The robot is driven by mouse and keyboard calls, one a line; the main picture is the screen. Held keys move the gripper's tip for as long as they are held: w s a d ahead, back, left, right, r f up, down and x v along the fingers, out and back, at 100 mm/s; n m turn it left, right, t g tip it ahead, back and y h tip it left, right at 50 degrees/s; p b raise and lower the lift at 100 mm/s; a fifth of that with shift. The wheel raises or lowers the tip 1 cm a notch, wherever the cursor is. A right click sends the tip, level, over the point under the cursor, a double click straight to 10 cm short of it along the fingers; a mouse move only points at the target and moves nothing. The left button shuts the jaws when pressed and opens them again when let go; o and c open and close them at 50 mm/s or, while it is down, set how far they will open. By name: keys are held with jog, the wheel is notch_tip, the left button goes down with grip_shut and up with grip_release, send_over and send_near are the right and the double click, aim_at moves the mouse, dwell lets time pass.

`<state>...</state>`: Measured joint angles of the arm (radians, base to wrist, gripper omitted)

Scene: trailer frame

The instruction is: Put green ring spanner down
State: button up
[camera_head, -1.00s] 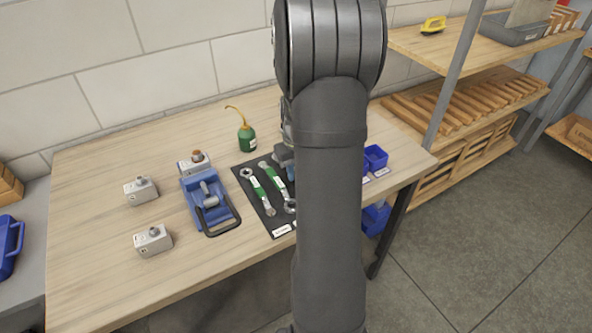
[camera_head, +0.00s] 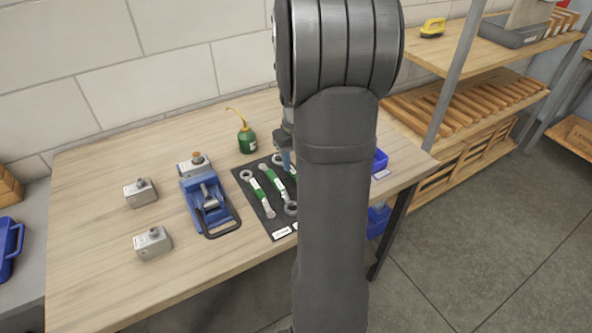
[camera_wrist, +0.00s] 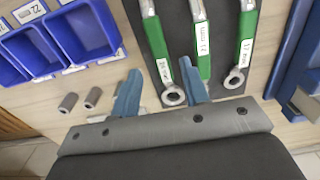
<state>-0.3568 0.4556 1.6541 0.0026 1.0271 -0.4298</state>
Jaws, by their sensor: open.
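Three green-handled ring spanners lie side by side on a dark mat (camera_wrist: 222,84). The leftmost green ring spanner (camera_wrist: 157,45) in the wrist view lies between the parted blue fingers of my gripper (camera_wrist: 160,76), its ring end towards me. The middle spanner (camera_wrist: 201,40) and the right spanner (camera_wrist: 243,42) lie beside it. In the head view, two spanners show clearly, one at the left (camera_head: 257,194) and one in the middle (camera_head: 272,184); the third (camera_head: 291,168) is mostly hidden by my arm.
Blue bins (camera_wrist: 70,40) and two small grey cylinders (camera_wrist: 80,100) are left of the mat in the wrist view. In the head view, a blue vise (camera_head: 208,203), a green oil can (camera_head: 247,139) and grey boxes (camera_head: 153,243) stand on the bench (camera_head: 95,215).

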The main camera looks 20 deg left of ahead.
notch_tip(320, 180, up, 7)
dwell(0.3)
jog(key=shift+f, duration=0.15)
notch_tip(320, 180, down, 13)
jog(key=shift+r, duration=2.35)
